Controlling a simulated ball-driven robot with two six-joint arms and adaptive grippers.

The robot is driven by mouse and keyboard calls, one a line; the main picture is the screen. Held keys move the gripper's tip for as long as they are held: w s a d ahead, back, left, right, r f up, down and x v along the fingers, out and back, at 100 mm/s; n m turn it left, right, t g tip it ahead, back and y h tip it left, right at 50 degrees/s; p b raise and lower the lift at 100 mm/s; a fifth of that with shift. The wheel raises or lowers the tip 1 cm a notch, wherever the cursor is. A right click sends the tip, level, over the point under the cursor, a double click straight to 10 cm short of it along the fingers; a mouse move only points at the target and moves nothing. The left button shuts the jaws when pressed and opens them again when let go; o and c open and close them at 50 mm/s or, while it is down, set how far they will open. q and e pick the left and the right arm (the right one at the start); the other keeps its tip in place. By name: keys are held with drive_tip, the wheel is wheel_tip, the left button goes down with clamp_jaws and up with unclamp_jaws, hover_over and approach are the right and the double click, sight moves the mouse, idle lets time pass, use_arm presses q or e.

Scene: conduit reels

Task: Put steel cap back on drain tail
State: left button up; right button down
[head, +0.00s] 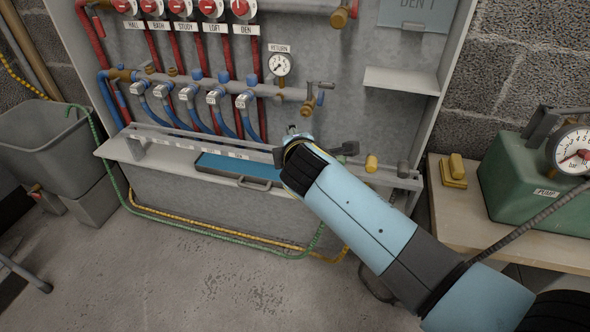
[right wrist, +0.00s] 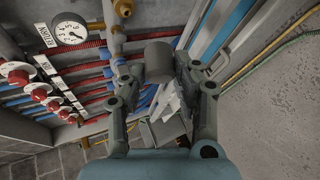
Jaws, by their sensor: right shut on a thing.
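My right gripper (right wrist: 157,75) is shut on a dark grey cylinder, the steel cap (right wrist: 159,62), which sits between its fingertips in the right wrist view. In the head view my right arm reaches to the manifold board, and its wrist hides most of the gripper and the cap. The brass drain valve (head: 309,103) with a grey lever is at the right end of the lower manifold pipe, just above my wrist. I cannot clearly make out its tail. The cap looks apart from the pipework. My left gripper is not in view.
A grey ledge (head: 180,157) under the manifold carries a blue tray (head: 240,168), a brass cylinder (head: 371,163) and a grey cylinder (head: 403,169). A return gauge (head: 280,65) hangs above the valve. A green pump (head: 535,175) stands on the bench at right.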

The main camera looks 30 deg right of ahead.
drive_tip(key=n+t+b, duration=0.1)
drive_tip(key=d+f+n+t+b, duration=0.1)
drive_tip(key=b, duration=0.1)
drive_tip(key=shift+w+f+t, duration=0.2)
drive_tip(key=shift+w+t, duration=0.1)
drive_tip(key=shift+w, duration=0.05)
drive_tip(key=shift+w+r+n+t+b, duration=0.1)
drive_tip(key=shift+r+n+t+b, duration=0.2)
drive_tip(key=shift+b, duration=0.15)
drive_tip(key=shift+w+d+r+t, duration=0.15)
drive_tip(key=shift+r+t, duration=0.15)
drive_tip(key=shift+r, duration=0.05)
drive_tip(key=shift+w+d+r, duration=0.15)
drive_tip(key=shift+w+d, duration=0.4)
drive_tip(key=shift+d, duration=0.05)
drive_tip(key=shift+w+d, duration=1.1)
drive_tip(key=shift+d, duration=0.3)
drive_tip(key=shift+w+d, duration=0.5)
drive_tip(key=shift+d, duration=0.05)
idle(1.3)
